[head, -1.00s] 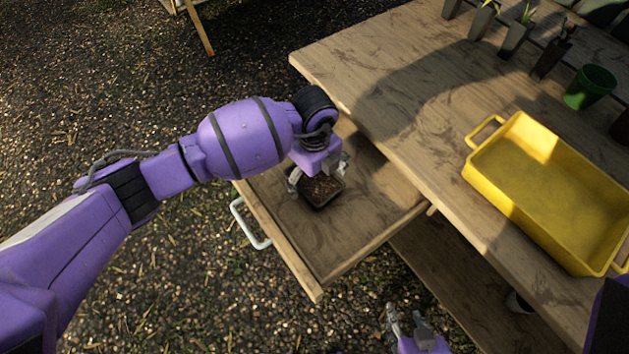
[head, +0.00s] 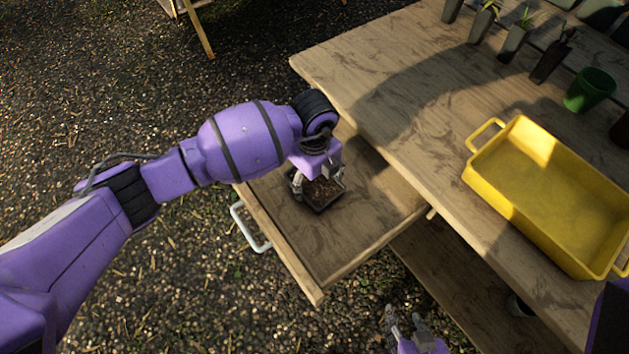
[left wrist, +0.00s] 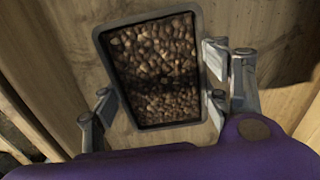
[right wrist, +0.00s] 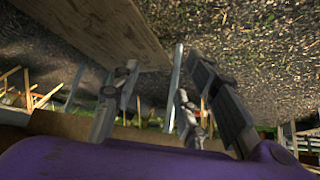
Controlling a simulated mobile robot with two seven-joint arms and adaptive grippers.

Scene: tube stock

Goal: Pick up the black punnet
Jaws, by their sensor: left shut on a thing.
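The black punnet (head: 318,209) is a small dark rectangular tray filled with brown pebble-like bits. It is at the open wooden drawer (head: 375,215), and I cannot tell whether its base touches the drawer floor. My left gripper (head: 319,182) is above it, shut on it with a finger at either side. In the left wrist view the punnet's rim (left wrist: 170,125) shows between the fingers (left wrist: 157,108). The gripper hides part of the punnet in the head view. My right gripper (head: 408,322) is open and empty, low beside the bench, away from the punnet.
The wooden bench top (head: 400,110) lies above and right of the drawer. A yellow tray (head: 497,204) stands on it, with a green pot (head: 590,88) and several dark pots behind. The drawer front has a white handle (head: 248,230). Gravel ground lies left.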

